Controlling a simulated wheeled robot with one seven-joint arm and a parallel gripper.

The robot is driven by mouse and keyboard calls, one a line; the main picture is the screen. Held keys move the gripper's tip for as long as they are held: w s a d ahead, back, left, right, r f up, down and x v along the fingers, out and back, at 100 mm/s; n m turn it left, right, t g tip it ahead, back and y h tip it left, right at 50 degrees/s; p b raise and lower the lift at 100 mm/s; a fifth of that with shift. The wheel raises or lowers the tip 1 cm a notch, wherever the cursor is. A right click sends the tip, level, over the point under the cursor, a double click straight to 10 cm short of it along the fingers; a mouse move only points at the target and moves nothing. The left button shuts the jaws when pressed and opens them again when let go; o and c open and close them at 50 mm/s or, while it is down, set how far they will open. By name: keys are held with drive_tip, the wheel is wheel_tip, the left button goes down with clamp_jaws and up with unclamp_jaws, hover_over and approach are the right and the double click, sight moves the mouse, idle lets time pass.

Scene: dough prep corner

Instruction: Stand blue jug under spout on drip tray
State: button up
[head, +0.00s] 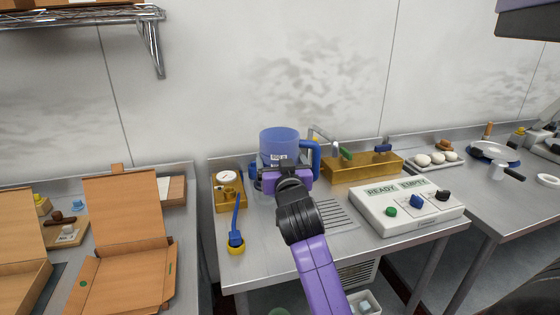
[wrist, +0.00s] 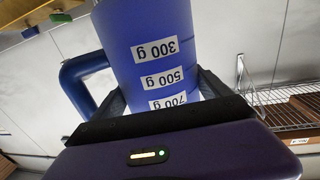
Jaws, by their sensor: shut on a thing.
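The blue jug (head: 279,143) is a translucent cylinder with a blue handle on its right side in the head view. White labels reading 300 g, 500 g and 700 g show on the jug in the wrist view (wrist: 150,40). My gripper (head: 285,172) is shut on the jug from the front, and its two fingers flank the jug in the wrist view (wrist: 165,95). The spout (head: 322,133) is on a metal tap just right of the jug. The slotted drip tray (head: 335,216) lies in the counter, right of my arm. The jug's base is hidden behind my gripper.
A brass box (head: 362,168) stands behind the tray. A white control panel (head: 408,207) with several knobs sits to the right. A brass gauge block (head: 228,193) and a blue-handled tool (head: 236,235) are at the left. Open cardboard boxes (head: 122,230) stand on the left counter.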

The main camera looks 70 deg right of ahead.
sight(277, 133)
drive_tip(key=shift+r+p, duration=2.1)
drive_tip(key=shift+r, duration=0.5)
